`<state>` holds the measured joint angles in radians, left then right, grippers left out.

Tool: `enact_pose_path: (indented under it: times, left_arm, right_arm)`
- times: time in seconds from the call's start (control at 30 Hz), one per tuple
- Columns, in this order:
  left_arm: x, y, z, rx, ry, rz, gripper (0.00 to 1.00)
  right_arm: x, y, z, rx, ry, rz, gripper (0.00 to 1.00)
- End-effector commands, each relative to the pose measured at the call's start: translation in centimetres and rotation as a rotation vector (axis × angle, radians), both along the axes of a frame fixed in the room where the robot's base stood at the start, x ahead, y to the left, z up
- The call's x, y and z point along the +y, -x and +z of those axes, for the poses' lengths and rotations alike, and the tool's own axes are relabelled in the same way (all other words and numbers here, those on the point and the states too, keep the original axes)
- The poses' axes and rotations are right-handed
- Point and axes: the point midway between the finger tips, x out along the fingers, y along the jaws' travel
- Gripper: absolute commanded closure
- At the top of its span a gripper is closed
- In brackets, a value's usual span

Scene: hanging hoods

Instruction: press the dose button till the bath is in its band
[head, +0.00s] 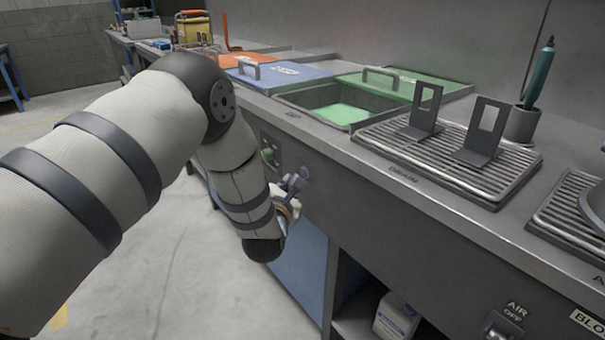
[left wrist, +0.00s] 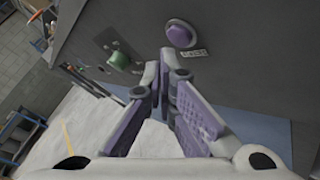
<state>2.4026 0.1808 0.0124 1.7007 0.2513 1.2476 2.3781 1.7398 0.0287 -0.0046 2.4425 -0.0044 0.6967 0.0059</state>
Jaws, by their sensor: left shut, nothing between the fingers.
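The bath (head: 343,113) is an open tank of pale green liquid set in the bench top, with a green lid (head: 402,86) beside and behind it. In the left wrist view a round purple button (left wrist: 181,34) sits on the dark front panel beside a small white label (left wrist: 194,53). My left gripper (head: 298,184) is at the bench front below the bath; in the left wrist view its fingertips (left wrist: 165,68) are together and empty, just short of the button. Contact is not visible. No reading of the bath's band is legible. My right gripper is out of view.
A green knob (left wrist: 118,60) on a plate is left of the button, also in the head view (head: 268,155). A ribbed drain rack (head: 440,165) with two upright brackets, a cup (head: 522,125) and blue and orange lids stand on the bench. The floor left is open.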

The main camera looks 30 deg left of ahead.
Motion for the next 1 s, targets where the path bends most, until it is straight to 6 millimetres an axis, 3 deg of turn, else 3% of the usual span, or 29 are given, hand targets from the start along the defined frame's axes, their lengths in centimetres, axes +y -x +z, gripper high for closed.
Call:
enact_pose_path:
  times: [1.0]
  left_arm:
    - [-0.33,-0.79,-0.02,0.000,0.001,0.000,1.00]
  right_arm:
    - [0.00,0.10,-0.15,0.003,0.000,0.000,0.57]
